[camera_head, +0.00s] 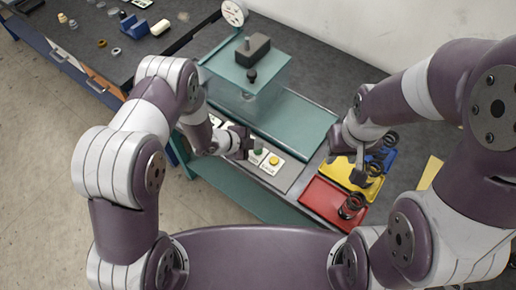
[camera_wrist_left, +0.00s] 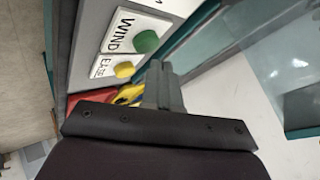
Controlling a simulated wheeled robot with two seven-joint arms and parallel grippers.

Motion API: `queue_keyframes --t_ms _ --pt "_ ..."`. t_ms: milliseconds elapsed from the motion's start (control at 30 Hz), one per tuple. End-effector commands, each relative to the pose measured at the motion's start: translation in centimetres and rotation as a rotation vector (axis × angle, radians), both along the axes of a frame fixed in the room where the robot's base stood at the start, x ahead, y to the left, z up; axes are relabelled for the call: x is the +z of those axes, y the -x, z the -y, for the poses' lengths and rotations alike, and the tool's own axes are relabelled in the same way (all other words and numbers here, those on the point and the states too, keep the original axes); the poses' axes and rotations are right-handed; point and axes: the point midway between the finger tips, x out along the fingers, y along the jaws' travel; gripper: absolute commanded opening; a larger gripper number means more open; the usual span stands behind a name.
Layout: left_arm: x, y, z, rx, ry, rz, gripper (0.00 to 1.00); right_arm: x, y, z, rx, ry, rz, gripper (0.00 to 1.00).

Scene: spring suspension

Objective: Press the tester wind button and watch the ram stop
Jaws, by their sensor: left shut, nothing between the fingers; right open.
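The green WIND button (camera_wrist_left: 147,41) sits on a white labelled plate in the left wrist view. It also shows in the head view (camera_head: 257,150). The yellow button (camera_wrist_left: 124,69), on a plate whose label seems to read EASE, sits beside it. My left gripper (camera_head: 246,142) is shut and empty, its tips (camera_wrist_left: 156,68) close to the green button; I cannot tell if they touch. My right gripper (camera_head: 345,156) is open and empty above the trays.
A dial gauge (camera_head: 234,12) stands behind the tester. Small parts lie on the bench at the back left.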

Motion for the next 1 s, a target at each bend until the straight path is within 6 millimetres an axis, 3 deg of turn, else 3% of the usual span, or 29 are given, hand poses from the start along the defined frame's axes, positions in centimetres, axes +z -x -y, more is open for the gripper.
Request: queue_keyframes --t_ms 1000 --pt "-0.73 0.0 0.0 0.0 0.0 0.0 0.0 -0.7 0.0 0.0 0.0 0.0 0.0 0.43"
